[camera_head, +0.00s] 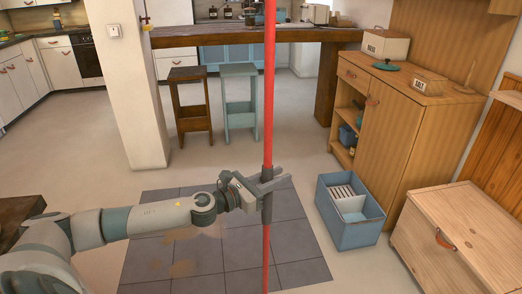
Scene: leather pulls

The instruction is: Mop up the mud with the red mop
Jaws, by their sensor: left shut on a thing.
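The red mop's pole (269,90) stands almost upright in the middle of the view and runs out of it at top and bottom, so the mop head is hidden. My left gripper (267,185) is shut on the pole, at a dark grip section. Brown mud (183,268) lies in patches on the grey floor tiles (298,240), to the left of the pole and partly behind my left arm. My right gripper is not in view.
A blue crate (345,232) stands right of the tiles, beside a wooden cabinet (400,130) and a wooden chest (450,240). Pale floor behind the tiles is clear.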

